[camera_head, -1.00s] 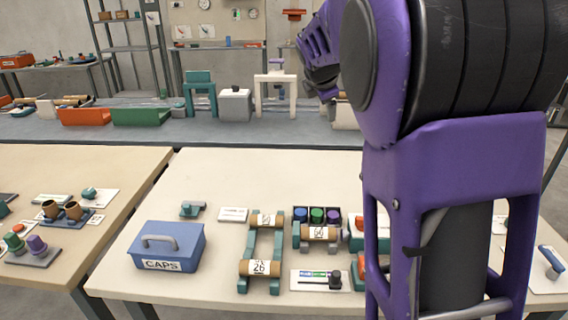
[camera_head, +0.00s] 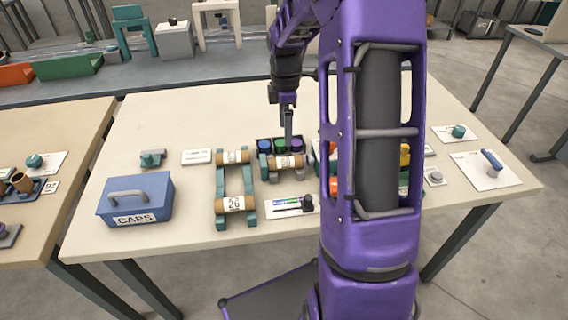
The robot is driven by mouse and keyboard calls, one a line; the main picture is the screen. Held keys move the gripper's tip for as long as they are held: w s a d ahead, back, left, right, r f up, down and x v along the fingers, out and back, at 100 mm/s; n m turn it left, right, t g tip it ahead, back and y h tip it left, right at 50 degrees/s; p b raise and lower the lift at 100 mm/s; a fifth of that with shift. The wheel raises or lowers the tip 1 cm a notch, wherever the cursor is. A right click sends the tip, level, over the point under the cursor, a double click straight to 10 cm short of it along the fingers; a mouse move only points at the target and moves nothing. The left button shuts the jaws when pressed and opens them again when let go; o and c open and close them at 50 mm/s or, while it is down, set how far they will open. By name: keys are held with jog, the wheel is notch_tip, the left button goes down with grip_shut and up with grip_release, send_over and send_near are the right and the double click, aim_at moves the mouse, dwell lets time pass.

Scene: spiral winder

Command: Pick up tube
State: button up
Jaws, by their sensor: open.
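Brown cardboard tubes with white labels lie on the middle table. One tube (camera_head: 235,204), marked 26, lies across the front of a green rack (camera_head: 221,182). A second tube (camera_head: 232,157) lies across the back of the same rack. A third tube (camera_head: 288,161) rests on a separate small stand just right of the rack. My arm hides the table's right middle part.
A blue CAPS box (camera_head: 136,198) stands left of the rack. A blue-handled item (camera_head: 491,161) lies at the right. The table's back strip is clear.

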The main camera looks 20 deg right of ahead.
aim_at(287, 158)
notch_tip(287, 158, down, 12)
jog(key=shift+d+r+b, duration=0.1)
jog(key=shift+d+b, duration=0.05)
jog(key=shift+b, duration=0.15)
grip_shut()
dwell(0.5)
